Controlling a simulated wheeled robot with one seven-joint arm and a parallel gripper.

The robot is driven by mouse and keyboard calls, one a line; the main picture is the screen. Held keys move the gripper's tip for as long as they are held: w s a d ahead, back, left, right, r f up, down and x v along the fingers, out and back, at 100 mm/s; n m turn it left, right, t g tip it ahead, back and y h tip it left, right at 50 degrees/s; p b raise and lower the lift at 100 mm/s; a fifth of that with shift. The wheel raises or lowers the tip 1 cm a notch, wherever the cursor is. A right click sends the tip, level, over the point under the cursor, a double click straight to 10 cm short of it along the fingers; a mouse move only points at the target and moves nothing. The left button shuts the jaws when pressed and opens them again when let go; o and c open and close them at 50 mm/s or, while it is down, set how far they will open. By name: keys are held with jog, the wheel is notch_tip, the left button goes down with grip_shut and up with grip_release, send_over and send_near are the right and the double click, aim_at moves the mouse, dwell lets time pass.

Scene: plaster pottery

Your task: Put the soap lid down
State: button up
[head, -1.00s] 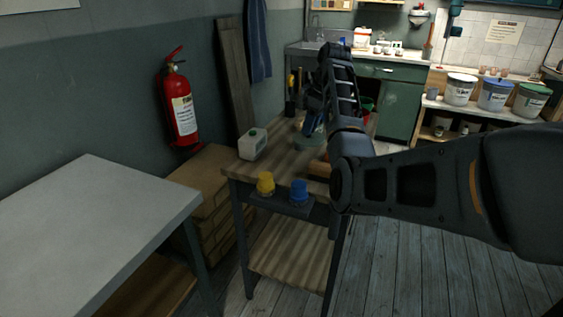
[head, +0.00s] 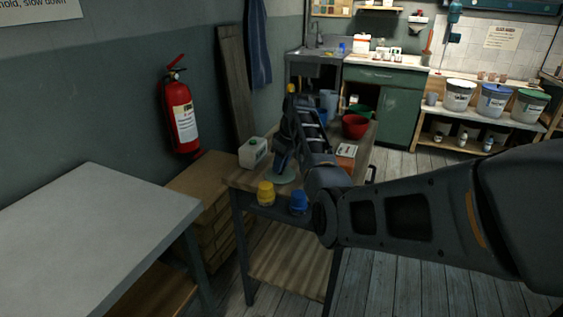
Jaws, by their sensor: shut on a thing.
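My gripper (head: 282,172) is at the near part of the wooden workbench top (head: 240,181), pointing down and mostly hidden by its own dark links. It is shut on a pale grey-green round piece, which I take for the soap lid (head: 289,180). Only part of the lid's rim shows, low over the bench top. I cannot tell whether it touches the wood. The lid is right of a white jug with a green cap (head: 253,153) and behind the yellow jar (head: 266,193) and blue jar (head: 299,202) at the bench's front edge.
A grey table (head: 95,215) is at the left. A fire extinguisher (head: 181,115) hangs on the wall. Bare bench top between jug and lid is small.

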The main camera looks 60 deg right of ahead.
aim_at(289, 177)
jog(key=shift+f, duration=0.15)
jog(key=o, duration=1)
jog(key=shift+o, duration=0.2)
jog(key=v, duration=1.2)
jog(key=shift+r+b, duration=0.2)
jog(key=shift+b, duration=0.1)
